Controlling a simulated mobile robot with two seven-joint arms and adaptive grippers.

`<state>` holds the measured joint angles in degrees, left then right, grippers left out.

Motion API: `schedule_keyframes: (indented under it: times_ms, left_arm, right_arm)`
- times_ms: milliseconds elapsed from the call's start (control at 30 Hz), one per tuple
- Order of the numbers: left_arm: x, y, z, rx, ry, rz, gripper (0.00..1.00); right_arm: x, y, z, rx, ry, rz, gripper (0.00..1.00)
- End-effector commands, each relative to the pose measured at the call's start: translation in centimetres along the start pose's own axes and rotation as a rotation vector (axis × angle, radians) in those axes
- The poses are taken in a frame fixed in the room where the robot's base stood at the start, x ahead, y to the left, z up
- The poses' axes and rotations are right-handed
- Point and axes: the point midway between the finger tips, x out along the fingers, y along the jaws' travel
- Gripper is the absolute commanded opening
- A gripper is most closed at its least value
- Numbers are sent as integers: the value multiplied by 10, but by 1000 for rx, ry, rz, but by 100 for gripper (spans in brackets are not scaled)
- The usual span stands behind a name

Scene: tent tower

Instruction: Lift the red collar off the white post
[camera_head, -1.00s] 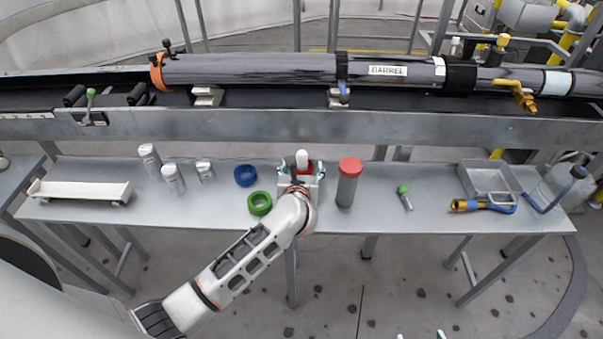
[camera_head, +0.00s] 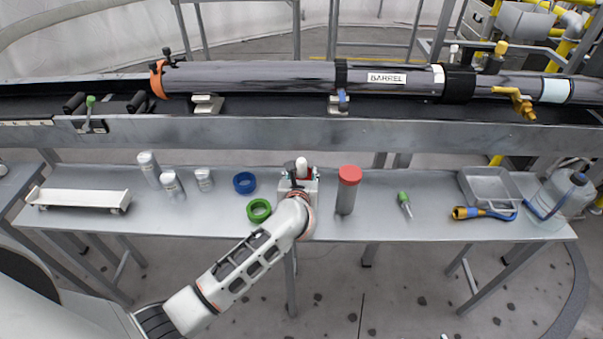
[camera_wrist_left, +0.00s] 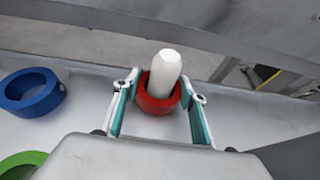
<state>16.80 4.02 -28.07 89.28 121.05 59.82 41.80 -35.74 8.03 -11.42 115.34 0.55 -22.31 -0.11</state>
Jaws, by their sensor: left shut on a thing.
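The red collar (camera_wrist_left: 159,96) is a thick ring around the white post (camera_wrist_left: 165,68), whose rounded top stands out above it in the left wrist view. In the head view the post's top (camera_head: 301,165) shows, with a bit of the red collar (camera_head: 306,173) beside it. My left gripper (camera_wrist_left: 158,100) is shut on the collar, with one teal-lined finger on each side. Whether the collar touches the table is hidden. My right gripper is not clearly in view.
A green ring (camera_head: 259,210) and a blue ring (camera_head: 244,182) lie left of the post. A grey cylinder with a red cap (camera_head: 348,190) stands close on the right. Silver canisters (camera_head: 172,184) stand farther left. The long barrel (camera_head: 260,80) runs behind the table (camera_head: 400,228).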

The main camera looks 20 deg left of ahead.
Motion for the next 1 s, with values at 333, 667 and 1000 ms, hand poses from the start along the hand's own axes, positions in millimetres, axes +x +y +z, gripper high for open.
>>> schedule_keyframes:
  times_ms: [333, 667, 1000]
  left_arm:
    - [-6, 0, 16, -1, -3, 0, 19]
    - [-12, 0, 30, -2, -2, 0, 19]
    - [-18, 0, 44, -1, -3, 0, 19]
  right_arm:
    - [-9, -5, -3, 11, -5, -10, 58]
    - [-13, -7, -5, 20, -10, -15, 58]
    - [-17, -5, -18, 29, 2, -16, 58]
